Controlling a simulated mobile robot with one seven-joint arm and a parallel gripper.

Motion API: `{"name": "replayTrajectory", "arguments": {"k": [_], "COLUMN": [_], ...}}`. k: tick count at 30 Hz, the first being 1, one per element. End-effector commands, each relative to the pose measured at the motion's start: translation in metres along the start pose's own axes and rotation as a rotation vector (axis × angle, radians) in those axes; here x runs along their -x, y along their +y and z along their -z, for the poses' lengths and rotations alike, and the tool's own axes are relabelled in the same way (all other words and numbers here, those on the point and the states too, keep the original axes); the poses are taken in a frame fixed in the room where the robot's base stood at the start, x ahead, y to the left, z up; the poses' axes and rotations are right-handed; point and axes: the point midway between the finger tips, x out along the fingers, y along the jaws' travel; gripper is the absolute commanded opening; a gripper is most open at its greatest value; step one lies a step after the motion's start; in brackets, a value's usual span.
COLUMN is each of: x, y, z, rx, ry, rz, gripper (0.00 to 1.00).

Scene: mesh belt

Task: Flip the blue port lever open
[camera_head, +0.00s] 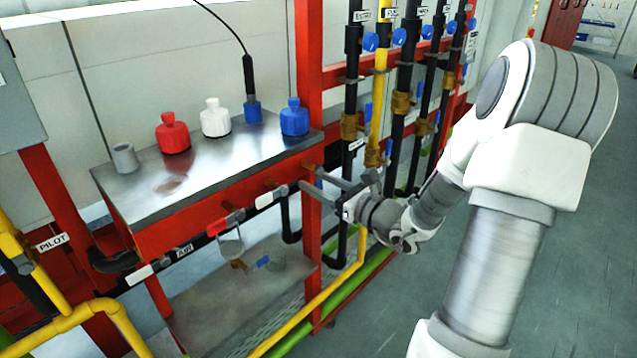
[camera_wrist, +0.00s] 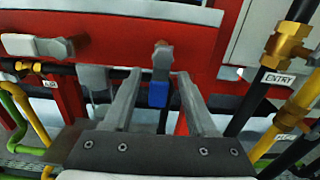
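In the wrist view, the blue port lever (camera_wrist: 158,93) hangs down from a grey stem (camera_wrist: 162,62) on the red beam, its blue end lowest. My gripper (camera_wrist: 159,74) is open, with one finger on each side of the lever and a visible gap on both sides. I cannot tell how far the fingertips reach past it. In the head view, my gripper (camera_head: 306,177) is at the right end of the bench's front beam, fingers pointing left. The blue lever cannot be made out there.
A red lever (camera_head: 217,226) and a white lever (camera_head: 270,197) lie along the same beam. The metal bench (camera_head: 140,195) carries red, white and blue knobbed pieces and a grey cup. Vertical pipes with brass fittings stand close behind my gripper. Grey floor (camera_head: 400,300) is clear at right.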

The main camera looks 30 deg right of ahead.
Motion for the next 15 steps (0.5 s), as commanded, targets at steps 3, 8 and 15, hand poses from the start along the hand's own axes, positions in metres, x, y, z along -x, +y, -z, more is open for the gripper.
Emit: {"name": "replayTrajectory", "arguments": {"k": [3,8,15], "x": [0.0,0.004,0.044], "y": [0.0,0.0,-0.001], "z": [0.0,-0.001,-0.002], "rx": [-0.001,-0.001,-0.003], "ry": [0.0,0.0,0.002], "rz": [0.0,0.001,0.005], "gripper": [0.57,0.57,0.57]}}
